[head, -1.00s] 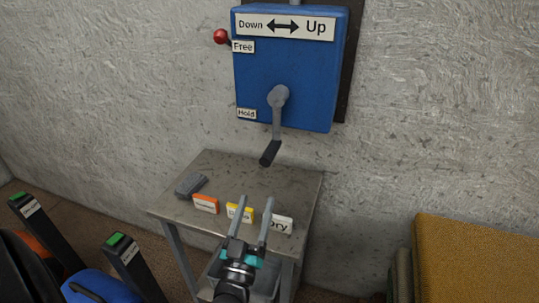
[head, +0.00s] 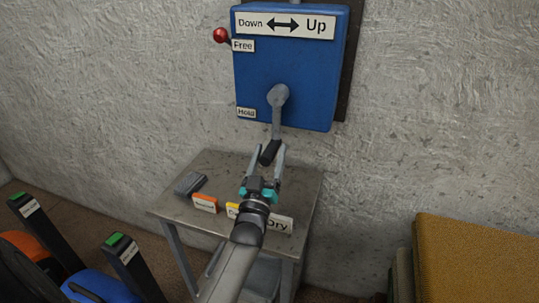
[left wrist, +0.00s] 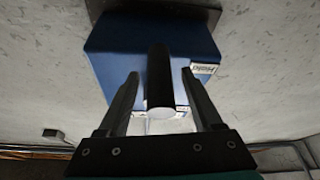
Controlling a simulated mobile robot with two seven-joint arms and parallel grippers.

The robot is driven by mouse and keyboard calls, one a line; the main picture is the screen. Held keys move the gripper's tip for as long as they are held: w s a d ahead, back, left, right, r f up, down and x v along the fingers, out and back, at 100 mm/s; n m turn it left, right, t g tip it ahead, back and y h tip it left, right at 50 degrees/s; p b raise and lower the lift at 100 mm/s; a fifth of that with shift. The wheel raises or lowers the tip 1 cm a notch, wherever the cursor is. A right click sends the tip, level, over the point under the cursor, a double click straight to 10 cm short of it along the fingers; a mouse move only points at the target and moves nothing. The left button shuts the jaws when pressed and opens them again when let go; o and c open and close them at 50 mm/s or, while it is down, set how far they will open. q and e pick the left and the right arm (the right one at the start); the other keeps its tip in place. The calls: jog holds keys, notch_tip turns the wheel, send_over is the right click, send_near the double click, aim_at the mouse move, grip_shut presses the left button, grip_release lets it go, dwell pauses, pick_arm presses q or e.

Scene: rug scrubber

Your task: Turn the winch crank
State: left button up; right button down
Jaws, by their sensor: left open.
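The blue winch box (head: 310,80) is on the wall, with a sign reading Down and Up. Its grey crank arm (head: 277,115) hangs down from the hub and ends in a dark handle (head: 270,152). My left gripper (head: 268,152) is open, with its fingers on either side of the handle. In the left wrist view the round handle (left wrist: 159,92) stands between the two open fingers (left wrist: 160,95), with gaps visible on both sides. My right gripper is in neither view.
A grey metal table (head: 170,203) stands below the winch, bearing a grey block (head: 190,183) and several label cards, one orange (head: 205,203). A red-knobbed lever (head: 221,35) is at the Free label. A mustard block (head: 475,260) stands at right.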

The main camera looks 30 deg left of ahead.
pick_arm(q)
grip_shut()
dwell(0.5)
dwell(0.9)
